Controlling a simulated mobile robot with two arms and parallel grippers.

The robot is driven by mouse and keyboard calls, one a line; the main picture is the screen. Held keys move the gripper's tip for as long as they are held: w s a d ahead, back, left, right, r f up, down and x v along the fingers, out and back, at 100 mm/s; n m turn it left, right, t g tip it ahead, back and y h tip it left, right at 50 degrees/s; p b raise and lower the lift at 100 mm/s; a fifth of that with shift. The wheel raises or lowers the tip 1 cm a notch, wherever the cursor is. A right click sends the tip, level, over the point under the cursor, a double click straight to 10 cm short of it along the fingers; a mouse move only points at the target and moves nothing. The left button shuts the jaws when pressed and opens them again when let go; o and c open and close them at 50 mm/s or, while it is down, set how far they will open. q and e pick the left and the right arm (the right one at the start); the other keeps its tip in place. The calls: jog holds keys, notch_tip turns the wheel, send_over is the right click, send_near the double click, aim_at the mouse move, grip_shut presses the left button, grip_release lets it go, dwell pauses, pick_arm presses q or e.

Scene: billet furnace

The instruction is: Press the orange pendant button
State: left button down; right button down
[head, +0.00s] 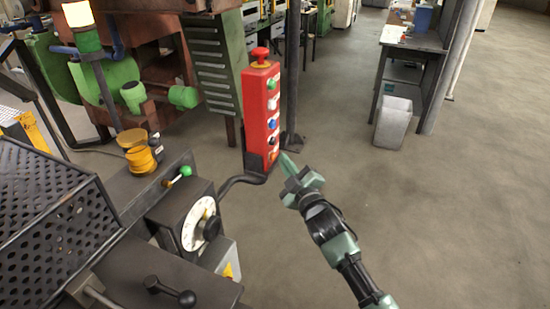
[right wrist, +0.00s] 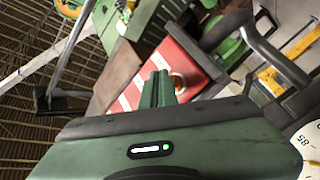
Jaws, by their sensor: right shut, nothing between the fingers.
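The red pendant box (head: 262,112) stands upright on a dark bent arm, with a column of small round buttons on its front face. An orange-red mushroom button (head: 261,54) on a yellow collar sits on its top. My right gripper (head: 286,160) is shut and empty, its tip close to the lower right of the box and well below the mushroom button. In the right wrist view, the shut fingers (right wrist: 158,88) point at the red box (right wrist: 188,55), and a pale ring partly shows beside them. Whether they touch it I cannot tell. My left gripper is out of view.
A machine panel with a white dial (head: 199,222), a green-knobbed lever (head: 185,171) and a yellow-orange knob (head: 141,159) stands left of the pendant. A perforated black guard (head: 45,225) is at far left. The floor to the right is clear up to a grey bin (head: 393,123).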

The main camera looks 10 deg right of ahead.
jog(key=shift+w+a, duration=0.3)
jog(key=shift+a, duration=0.15)
dwell(0.8)
jog(key=shift+s+d, duration=0.1)
jog(key=shift+d, duration=0.05)
jog(key=shift+s+d+p, duration=0.3)
jog(key=shift+s+d, duration=0.15)
jog(key=shift+d, duration=0.15)
dwell(0.3)
jog(key=s+d, duration=0.1)
jog(key=s+d+p, duration=0.1)
jog(key=d+p, duration=0.1)
jog(key=d, duration=0.1)
jog(key=shift+s+d, duration=0.1)
jog(key=shift+s, duration=0.3)
dwell(0.5)
